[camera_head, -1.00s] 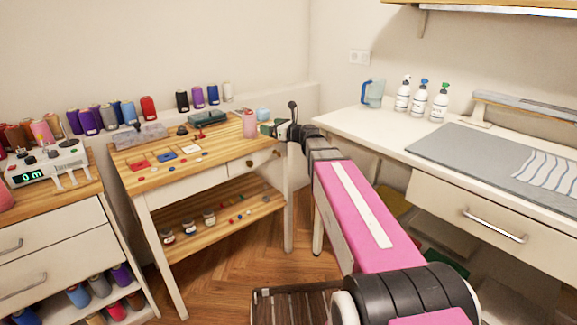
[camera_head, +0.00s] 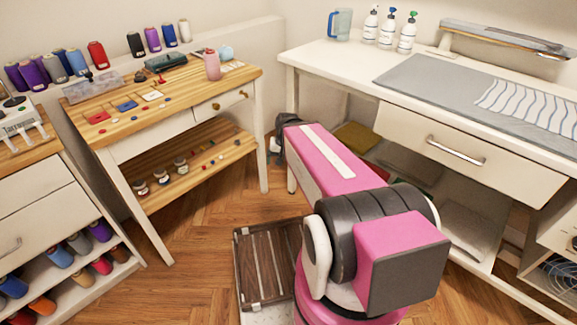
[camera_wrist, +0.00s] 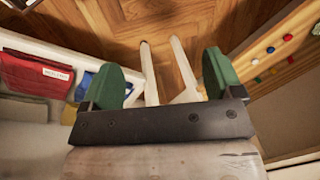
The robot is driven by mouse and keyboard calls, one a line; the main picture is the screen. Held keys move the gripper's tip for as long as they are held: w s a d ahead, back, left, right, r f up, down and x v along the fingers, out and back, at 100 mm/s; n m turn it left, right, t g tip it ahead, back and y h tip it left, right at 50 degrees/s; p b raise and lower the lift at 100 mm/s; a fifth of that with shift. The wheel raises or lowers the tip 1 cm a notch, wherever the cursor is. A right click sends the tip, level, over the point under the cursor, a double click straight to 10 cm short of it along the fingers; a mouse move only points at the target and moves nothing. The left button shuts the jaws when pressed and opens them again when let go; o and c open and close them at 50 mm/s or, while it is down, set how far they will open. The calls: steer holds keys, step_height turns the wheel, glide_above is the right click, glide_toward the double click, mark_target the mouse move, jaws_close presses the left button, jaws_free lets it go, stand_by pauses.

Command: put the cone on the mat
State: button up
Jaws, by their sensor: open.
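Several thread cones stand at the back of the wooden table, among them a red cone (camera_head: 98,56), a black cone (camera_head: 135,44) and a blue cone (camera_head: 169,36). I cannot tell which one the task means. The grey mat (camera_head: 420,75) lies flat on the white table at right, with a wavy-striped white cloth on it. My gripper (camera_wrist: 161,82) has green fingers spread apart with nothing between them. It points down over the floor between the tables; in the head view its fingers are hidden behind my arm.
The wooden table (camera_head: 215,88) has a lower shelf (camera_head: 205,165) with jars and buttons. White bottles (camera_head: 387,28) and a blue jug (camera_head: 340,24) stand on the white table (camera_head: 345,65). A dark slatted object (camera_head: 266,262) is low beside my arm. Folded fabrics (camera_wrist: 35,77) show at left in the wrist view.

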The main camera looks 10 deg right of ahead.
steer(key=shift+o, duration=0.4)
steer(key=s+d+n, duration=0.1)
steer(key=s+d+f+n+h, duration=0.1)
steer(key=shift+s+d+g+h, duration=0.25)
steer(key=shift+s+g+h, duration=0.05)
steer(key=shift+s+g, duration=0.1)
steer(key=m+t+y, duration=1.2)
steer(key=m+y, duration=0.2)
steer(key=m, duration=1.2)
glide_toward(216, 61)
steer(key=x, duration=0.8)
steer(key=shift+d, duration=0.1)
steer(key=shift+x, duration=2.6)
steer(key=shift+w+d+r, duration=0.1)
steer(key=shift+d+r, duration=0.05)
steer(key=shift+r, duration=0.1)
steer(key=c, duration=1.2)
